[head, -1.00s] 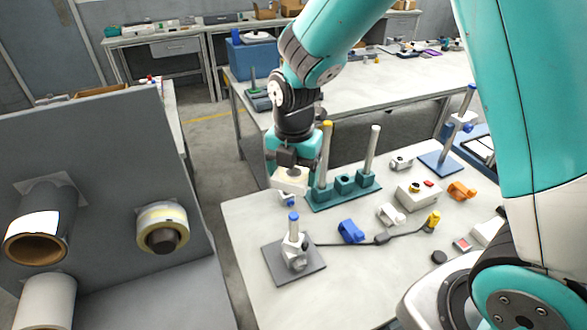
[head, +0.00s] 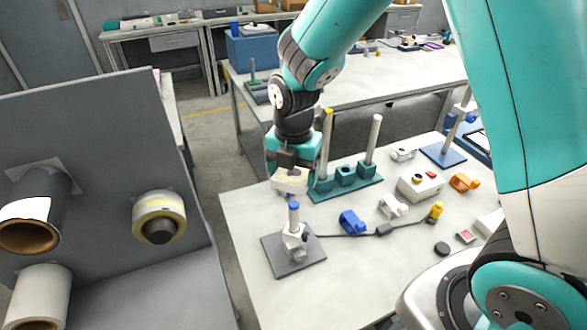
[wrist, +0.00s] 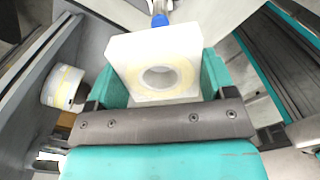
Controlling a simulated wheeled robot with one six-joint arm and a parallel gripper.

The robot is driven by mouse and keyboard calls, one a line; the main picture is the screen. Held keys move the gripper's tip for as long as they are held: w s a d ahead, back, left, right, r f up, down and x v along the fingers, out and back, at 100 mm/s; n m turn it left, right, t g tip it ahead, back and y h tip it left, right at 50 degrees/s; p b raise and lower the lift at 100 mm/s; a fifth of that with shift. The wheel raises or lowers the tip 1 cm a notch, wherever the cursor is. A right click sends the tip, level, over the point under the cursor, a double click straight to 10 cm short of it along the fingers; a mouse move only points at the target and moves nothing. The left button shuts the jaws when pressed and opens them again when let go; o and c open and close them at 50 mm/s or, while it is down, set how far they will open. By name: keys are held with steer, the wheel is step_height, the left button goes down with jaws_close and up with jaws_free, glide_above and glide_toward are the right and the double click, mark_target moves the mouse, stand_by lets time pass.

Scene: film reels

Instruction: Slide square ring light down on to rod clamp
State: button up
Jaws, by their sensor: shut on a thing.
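The square ring light (head: 291,182) is a white square block with a round hole, seen facing the camera in the wrist view (wrist: 123,52). My gripper (head: 289,168) is shut on it; the jaws also show at its sides in the wrist view (wrist: 160,90). The upright rod (head: 294,219) has a blue tip (head: 294,205), and the rod clamp (head: 295,240) sits low on it. The ring light appears just above and behind the blue tip in the head view. In the wrist view the blue tip (wrist: 160,19) shows just beyond the block's far edge, outside the hole.
The rod stands on a dark base plate (head: 283,265). A green stand (head: 325,188) with two tall rods is close behind right of my gripper. A cable (head: 340,235), blue clip (head: 352,221) and white clip (head: 392,206) lie right. A grey panel with rolls stands left.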

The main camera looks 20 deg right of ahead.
steer(key=shift+f, duration=0.6)
steer(key=shift+f+b, duration=0.1)
steer(key=shift+b, duration=0.25)
steer(key=b, duration=0.3)
glide_above(294, 215)
steer(key=w, duration=0.1)
steer(key=shift+w+d+f, duration=0.1)
steer(key=shift+d+f, duration=0.05)
steer(key=shift+f, duration=1.05)
steer(key=shift+w+d+f, duration=0.1)
steer(key=shift+f, duration=1.1)
steer(key=shift+s+f, duration=0.1)
steer(key=shift+f+b, duration=1.85)
steer(key=shift+f, duration=0.55)
steer(key=shift+f+b, duration=0.9)
steer(key=shift+f, duration=0.45)
steer(key=shift+f, duration=0.1)
